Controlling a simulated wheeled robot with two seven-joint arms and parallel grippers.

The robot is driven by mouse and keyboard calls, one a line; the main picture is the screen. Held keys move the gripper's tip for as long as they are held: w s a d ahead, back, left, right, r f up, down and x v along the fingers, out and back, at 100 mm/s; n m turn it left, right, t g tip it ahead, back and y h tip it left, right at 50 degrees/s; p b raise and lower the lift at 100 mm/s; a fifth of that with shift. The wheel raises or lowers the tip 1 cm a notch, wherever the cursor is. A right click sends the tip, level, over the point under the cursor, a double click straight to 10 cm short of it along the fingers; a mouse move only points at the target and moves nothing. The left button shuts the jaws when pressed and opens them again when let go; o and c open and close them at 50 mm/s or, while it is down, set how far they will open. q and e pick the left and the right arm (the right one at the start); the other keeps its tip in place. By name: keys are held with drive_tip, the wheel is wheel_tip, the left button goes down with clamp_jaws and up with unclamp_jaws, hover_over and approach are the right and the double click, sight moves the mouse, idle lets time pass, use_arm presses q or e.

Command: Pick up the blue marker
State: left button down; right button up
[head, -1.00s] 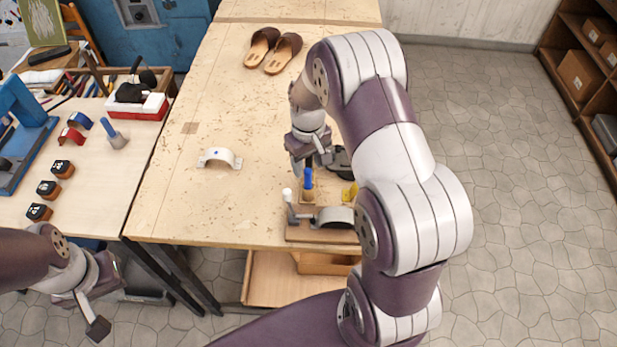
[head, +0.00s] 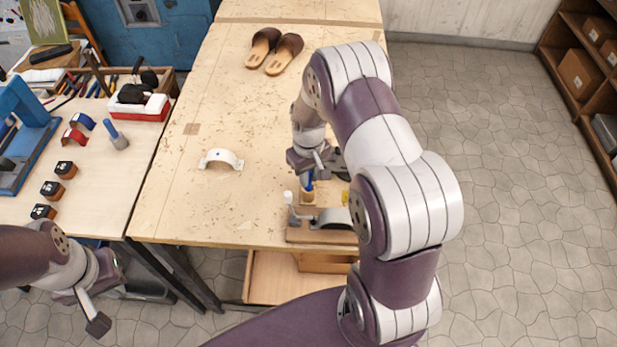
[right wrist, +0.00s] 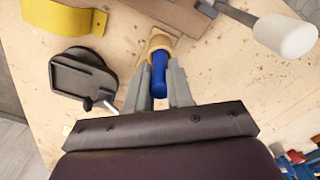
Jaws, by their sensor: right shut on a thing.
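The blue marker (head: 309,184) stands upright in a small wooden cup (head: 308,197) near the front of the light workbench. In the right wrist view, the blue marker (right wrist: 158,75) rises from the wooden cup (right wrist: 160,43) between the two grey fingers. My right gripper (head: 311,174) is low over the cup and shut on the marker; it also shows in the right wrist view (right wrist: 160,88). The marker's lower end is hidden in the cup. My left gripper (head: 98,311) hangs empty at the lower left, off the bench; its opening is not clear.
A white-headed mallet (head: 288,197) and a wooden board (head: 300,235) lie beside the cup. A dark stand (right wrist: 82,75) and a yellow strap (right wrist: 65,17) are close by. A white strap (head: 222,157) lies left, brown sandals (head: 284,53) further back. Mid-bench is clear.

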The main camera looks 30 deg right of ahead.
drive_tip(key=r, duration=0.1)
drive_tip(key=r+b, duration=0.2)
drive_tip(key=r, duration=0.1)
drive_tip(key=shift+s, duration=0.3)
drive_tip(key=s+d+r+b, duration=0.1)
drive_tip(key=s+r+b, duration=0.2)
drive_tip(key=s+r, duration=0.3)
drive_tip(key=s, duration=0.5)
drive_tip(key=shift+d+r, duration=0.35)
drive_tip(key=shift+d, duration=0.05)
drive_tip(key=shift+o, duration=0.3)
